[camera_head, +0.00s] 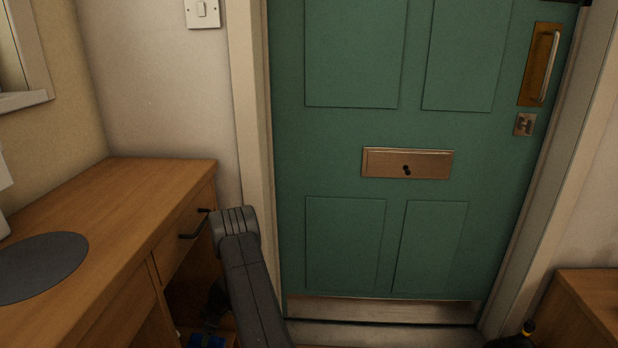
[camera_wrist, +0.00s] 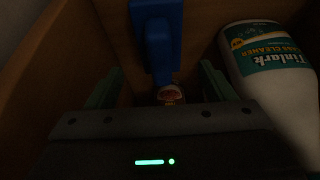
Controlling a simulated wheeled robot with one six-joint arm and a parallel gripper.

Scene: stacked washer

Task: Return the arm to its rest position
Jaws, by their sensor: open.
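My arm (camera_head: 250,285) is reaching down beside the wooden counter in the head view, its elbow near the drawer front. In the wrist view my gripper (camera_wrist: 161,72) is open, with a greenish finger on each side. It is inside a dim wooden compartment. A blue object (camera_wrist: 156,35) with a narrow lower part shows ahead, in line with the gap between the fingers. A small item with a red and pale label (camera_wrist: 171,95) is low between the fingers, partly hidden by the gripper body. I cannot tell whether the fingers touch anything.
A white cleaner bottle (camera_wrist: 275,75) with a teal label stands close to the right finger. Wooden walls (camera_wrist: 55,75) enclose the gripper. The counter (camera_head: 130,205) has a black-handled drawer (camera_head: 183,226). A green door (camera_head: 350,130) is shut behind my arm. A wooden unit (camera_head: 590,290) stands at right.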

